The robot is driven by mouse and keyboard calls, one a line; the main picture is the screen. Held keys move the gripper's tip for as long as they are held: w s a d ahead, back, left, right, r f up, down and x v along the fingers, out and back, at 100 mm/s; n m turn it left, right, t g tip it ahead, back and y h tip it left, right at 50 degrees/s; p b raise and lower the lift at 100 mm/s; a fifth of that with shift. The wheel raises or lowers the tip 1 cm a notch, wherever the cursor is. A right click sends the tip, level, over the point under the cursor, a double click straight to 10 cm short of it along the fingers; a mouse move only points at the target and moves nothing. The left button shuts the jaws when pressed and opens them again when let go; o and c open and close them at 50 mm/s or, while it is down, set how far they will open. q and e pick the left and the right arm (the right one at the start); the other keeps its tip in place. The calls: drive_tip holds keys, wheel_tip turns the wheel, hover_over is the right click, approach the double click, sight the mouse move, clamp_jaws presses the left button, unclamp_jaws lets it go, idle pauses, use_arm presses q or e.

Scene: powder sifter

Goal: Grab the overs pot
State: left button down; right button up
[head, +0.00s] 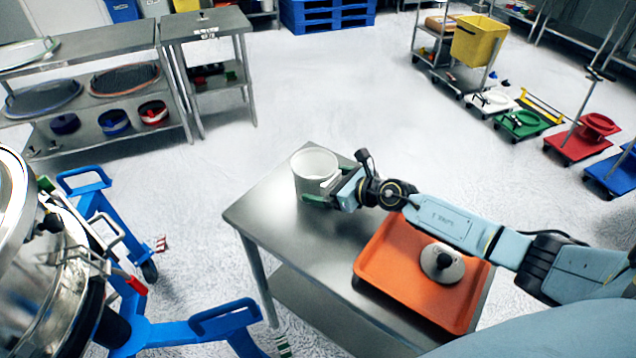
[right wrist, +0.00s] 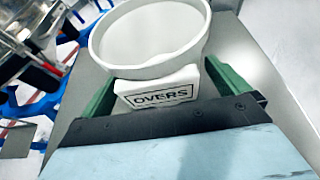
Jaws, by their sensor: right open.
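The overs pot (head: 315,168) is a white round pot standing upright on the far left end of the steel table (head: 262,214). In the right wrist view the pot (right wrist: 150,38) looks empty, and a white block on its near side is labelled OVERS (right wrist: 163,96). My right gripper (head: 328,190) is at the pot's right side. Its green fingers (right wrist: 163,88) are open, one on each side of the labelled block. I cannot tell whether they touch it. My left gripper is not in view.
An orange tray (head: 385,285) on the table's near right holds a grey lidded knob-like part (head: 442,262). A steel sifter (head: 60,265) on a blue wheeled frame (head: 190,330) stands at the left. Open floor (head: 310,90) lies beyond the table.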

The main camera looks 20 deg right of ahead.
drive_tip(key=shift+w+a+f, duration=0.2)
drive_tip(key=shift+w, duration=0.1)
drive_tip(key=shift+r, duration=0.1)
drive_tip(key=c, duration=0.7)
drive_tip(key=shift+r, duration=0.1)
